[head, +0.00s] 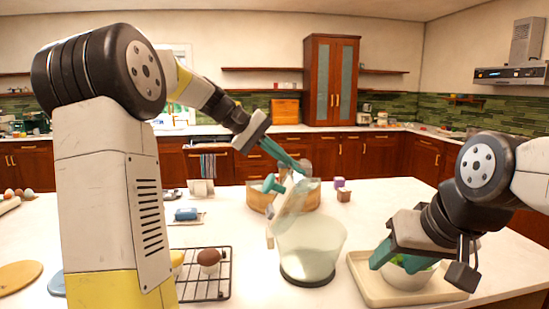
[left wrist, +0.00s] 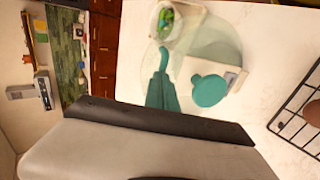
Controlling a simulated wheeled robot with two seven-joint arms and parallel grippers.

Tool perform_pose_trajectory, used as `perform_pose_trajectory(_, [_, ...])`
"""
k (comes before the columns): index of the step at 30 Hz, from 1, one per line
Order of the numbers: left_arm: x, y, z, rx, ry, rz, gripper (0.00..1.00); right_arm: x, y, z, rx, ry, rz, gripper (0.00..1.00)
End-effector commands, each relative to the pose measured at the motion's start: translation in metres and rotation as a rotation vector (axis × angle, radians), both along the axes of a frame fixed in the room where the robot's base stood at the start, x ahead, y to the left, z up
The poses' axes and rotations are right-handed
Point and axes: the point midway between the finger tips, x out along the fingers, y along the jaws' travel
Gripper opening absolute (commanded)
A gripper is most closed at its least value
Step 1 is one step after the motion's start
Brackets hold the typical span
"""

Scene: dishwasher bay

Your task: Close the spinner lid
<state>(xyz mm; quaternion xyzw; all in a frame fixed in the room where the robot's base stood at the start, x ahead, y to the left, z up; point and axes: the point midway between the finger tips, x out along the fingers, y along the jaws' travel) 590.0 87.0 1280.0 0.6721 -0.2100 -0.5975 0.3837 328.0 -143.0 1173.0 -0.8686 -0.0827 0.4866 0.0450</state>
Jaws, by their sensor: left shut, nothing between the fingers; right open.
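The salad spinner has a clear bowl (head: 310,252) with a dark base, standing on the counter. Its clear lid (head: 291,207) is raised and steeply tilted at the bowl's back left edge, with a teal knob (head: 271,184) facing left. The knob also shows in the left wrist view (left wrist: 208,90). My left gripper (head: 301,167) is shut and empty, by the upper part of the raised lid; I cannot tell whether it touches it. Its teal fingers (left wrist: 163,52) lie beside the knob, apart from it in that picture. My right gripper (head: 399,257) is open, over a small bowl (head: 405,278).
The small bowl holds greens and stands on a beige tray (head: 362,285) right of the spinner. A wooden bowl (head: 258,200) is behind the lid. A black wire rack (head: 215,290) with a brown egg-like item is at left. Counter between spinner and rack is clear.

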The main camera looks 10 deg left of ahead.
Motion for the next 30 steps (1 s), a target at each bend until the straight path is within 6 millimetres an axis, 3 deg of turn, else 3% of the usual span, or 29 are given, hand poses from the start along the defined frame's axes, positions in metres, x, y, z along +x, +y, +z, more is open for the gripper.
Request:
perform_pose_trajectory(3, [0.007,-0.028,-0.005,0.108,0.027,-0.011,0.0,0.0,0.0,0.0,0.0,0.0,0.0,0.52])
perform_pose_trajectory(15, [0.028,-0.102,-0.046,0.473,0.135,-0.01,0.0,0.0,0.0,0.0,0.0,0.0,0.0,0.52])
perform_pose_trajectory(24, [0.04,-0.142,-0.092,0.739,0.213,-0.005,0.0,0.0,0.0,0.0,0.0,0.0,0.0,0.52])
perform_pose_trajectory(30, [0.045,-0.158,-0.121,0.884,0.256,-0.002,0.0,0.0,0.0,0.0,0.0,0.0,0.0,0.52])
